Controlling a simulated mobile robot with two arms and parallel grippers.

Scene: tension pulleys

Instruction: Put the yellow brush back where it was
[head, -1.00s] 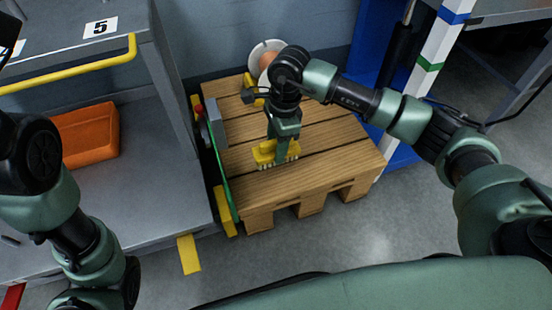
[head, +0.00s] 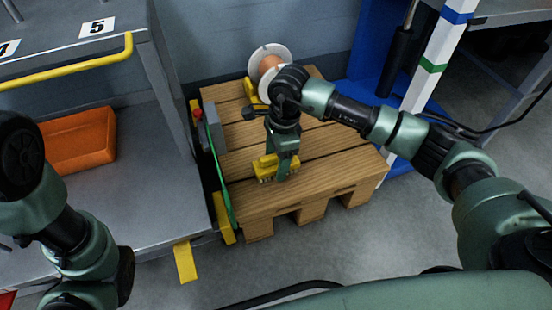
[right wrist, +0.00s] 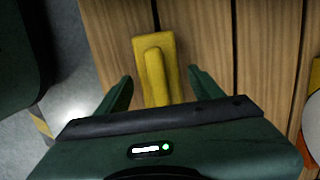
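The yellow brush (head: 266,168) rests on the wooden pallet (head: 325,160), near its front left part. My right gripper (head: 284,174) is low over the pallet, right at the brush, and partly covers it in the head view. In the right wrist view, the brush (right wrist: 156,65) has its handle between the two spread fingers of my right gripper (right wrist: 160,90). Gaps show on both sides of the handle, so the gripper is open and not gripping it. My left arm shows at the left edge of the head view, but its gripper does not show.
A white-flanged spool (head: 270,62) stands at the pallet's back, behind my right arm. A grey bench (head: 120,190) with an orange bin (head: 80,140) stands left. A green strip (head: 218,165) runs along the pallet's left edge. A striped post (head: 435,60) stands right.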

